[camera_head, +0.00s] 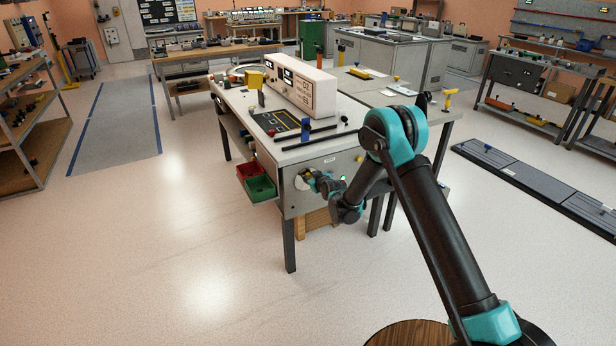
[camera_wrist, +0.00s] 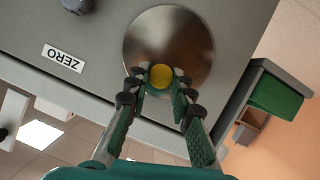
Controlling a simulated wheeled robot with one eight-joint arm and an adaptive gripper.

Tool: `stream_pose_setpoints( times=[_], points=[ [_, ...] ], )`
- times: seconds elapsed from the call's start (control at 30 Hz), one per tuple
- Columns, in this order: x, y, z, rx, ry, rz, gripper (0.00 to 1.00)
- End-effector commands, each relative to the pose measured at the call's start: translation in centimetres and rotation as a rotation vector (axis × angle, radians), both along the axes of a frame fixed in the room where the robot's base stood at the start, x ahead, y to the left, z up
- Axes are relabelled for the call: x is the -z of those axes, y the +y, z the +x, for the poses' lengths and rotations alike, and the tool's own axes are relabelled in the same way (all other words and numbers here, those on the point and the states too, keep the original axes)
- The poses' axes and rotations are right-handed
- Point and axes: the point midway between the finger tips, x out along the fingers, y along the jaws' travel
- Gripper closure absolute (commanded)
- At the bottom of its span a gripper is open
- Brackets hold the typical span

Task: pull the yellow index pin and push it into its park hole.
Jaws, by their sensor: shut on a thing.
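The yellow index pin (camera_wrist: 161,76) shows its round head in the middle of the wrist view, in front of a round metal disc (camera_wrist: 190,35) on a grey panel. My gripper (camera_wrist: 160,88) has its two fingertips against the sides of the yellow head and is shut on it. In the head view my gripper (camera_head: 311,176) is at the front side panel of the grey bench (camera_head: 330,169), by the disc. I cannot tell how deep the pin sits, as its shaft is hidden behind the head. I cannot make out the park hole.
A ZERO label (camera_wrist: 63,59) and a dark knob (camera_wrist: 78,5) are on the panel beside the disc. A green bin (camera_head: 260,188) and a red bin (camera_head: 249,170) hang at the bench's left side. The floor left of the bench is clear.

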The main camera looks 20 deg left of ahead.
Motion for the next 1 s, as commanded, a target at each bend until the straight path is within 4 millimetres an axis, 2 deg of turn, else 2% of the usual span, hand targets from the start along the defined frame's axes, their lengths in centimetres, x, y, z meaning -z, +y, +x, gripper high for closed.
stream_pose_setpoints(
  times=[0.73, 1.0],
  points=[
    [0.0, -2.3, -1.9, 0.000, -0.001, 0.001, 1.00],
    [0.0, -4.1, -3.5, 0.001, -0.001, 0.001, 1.00]
  ],
)
